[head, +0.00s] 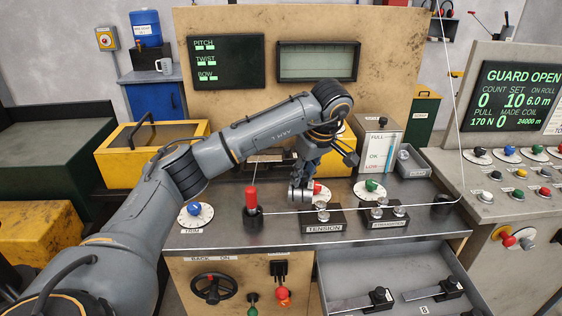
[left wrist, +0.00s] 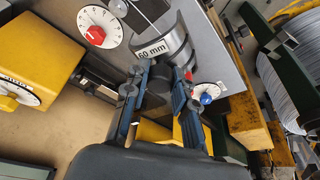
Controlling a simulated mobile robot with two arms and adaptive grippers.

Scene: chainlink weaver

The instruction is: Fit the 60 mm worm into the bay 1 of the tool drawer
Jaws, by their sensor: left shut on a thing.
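My left gripper (head: 302,176) points down over the steel worktop and is shut on the 60 mm worm (head: 296,193), a short metal cylinder. In the left wrist view the worm (left wrist: 165,45) shows its "60 mm" label just beyond the fingertips (left wrist: 158,78), which close around its dark end. The worm is behind the tension block, near a red-knobbed dial. The tool drawer (head: 345,262) stands open at the lower right, its floor partly bare, with black-handled tools in it. No bay 1 marking is readable. My right gripper is not in view.
A red-topped black post (head: 251,200) stands left of the worm. The tension block (head: 322,218) and another labelled block (head: 382,214) stand near the worktop's front edge, with a thin wire running past them. A blue-knobbed dial (head: 196,212) lies farther left.

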